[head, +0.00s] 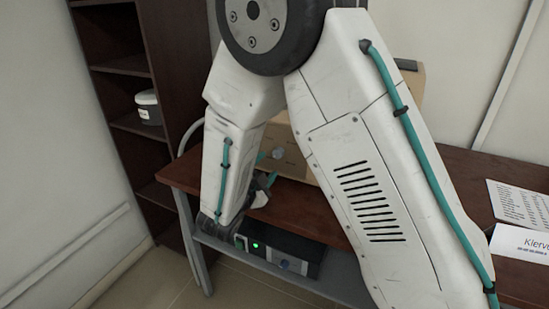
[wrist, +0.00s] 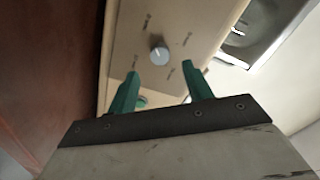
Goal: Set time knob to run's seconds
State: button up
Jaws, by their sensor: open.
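A round grey knob (wrist: 160,52) sits on the tan front panel (wrist: 205,25) in the wrist view, with small dark marks around it too blurred to read. My gripper (wrist: 160,71) has two green fingers spread apart, one on each side below the knob in the picture, with nothing between them. A second round knob (wrist: 141,101) shows partly behind the left finger. In the head view, my gripper (head: 266,170) is close to the tan furnace front (head: 292,150), where one pale knob (head: 279,153) shows. My arm hides much of the furnace. I cannot tell which knob is the time knob.
The furnace stands on a brown table (head: 300,205). A black control box (head: 285,252) with a lit green light sits on a shelf below. Papers (head: 520,205) lie on the table at right. A dark bookcase (head: 120,90) with a white container (head: 148,107) stands at left.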

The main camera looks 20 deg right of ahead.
aim_at(277, 155)
jog(key=x, duration=0.6)
jog(key=c, duration=1)
